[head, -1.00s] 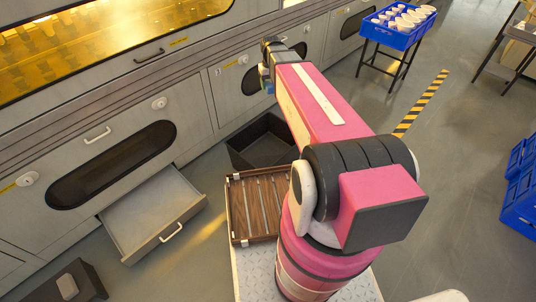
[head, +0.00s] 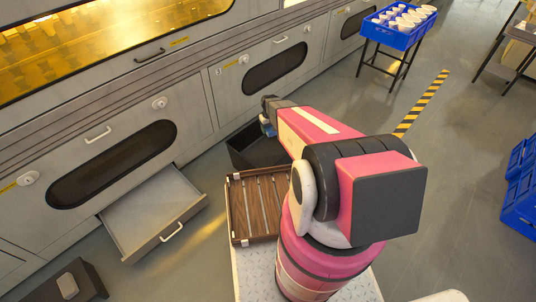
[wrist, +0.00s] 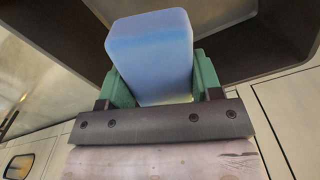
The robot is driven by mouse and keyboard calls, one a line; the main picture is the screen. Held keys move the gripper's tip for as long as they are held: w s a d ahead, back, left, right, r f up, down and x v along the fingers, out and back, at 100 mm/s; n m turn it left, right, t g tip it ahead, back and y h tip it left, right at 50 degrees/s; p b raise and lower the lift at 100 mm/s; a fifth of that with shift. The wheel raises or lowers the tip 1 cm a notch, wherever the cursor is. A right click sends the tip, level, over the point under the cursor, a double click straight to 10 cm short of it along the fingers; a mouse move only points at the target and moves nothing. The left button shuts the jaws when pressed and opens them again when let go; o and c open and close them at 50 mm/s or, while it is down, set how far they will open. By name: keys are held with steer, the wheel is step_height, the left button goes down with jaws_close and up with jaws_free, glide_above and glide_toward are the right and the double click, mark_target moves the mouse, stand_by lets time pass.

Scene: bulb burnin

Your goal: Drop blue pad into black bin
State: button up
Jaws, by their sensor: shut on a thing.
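The blue pad (wrist: 150,55) is a light blue block gripped between the green fingers of my gripper (wrist: 155,85) in the wrist view. In the head view my gripper (head: 268,124) is over the black bin (head: 238,152), and only a small bit of blue shows at its tip. The bin stands on the floor against the cabinet front, and my arm hides part of it. In the wrist view the dark bin (wrist: 240,55) fills the background behind the pad. The pad is clear of the bin's walls as far as I can see.
A slatted wooden rack (head: 258,205) lies on my base in front of the bin. An open grey drawer (head: 150,215) juts out at left. A blue crate (head: 392,38) with white items stands on a stand at the back right.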

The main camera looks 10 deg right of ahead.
step_height(320, 180, down, 6)
stand_by(0.6)
steer(key=o, duration=0.9)
step_height(320, 180, up, 11)
steer(key=shift+f, duration=0.1)
steer(key=shift+s, duration=0.1)
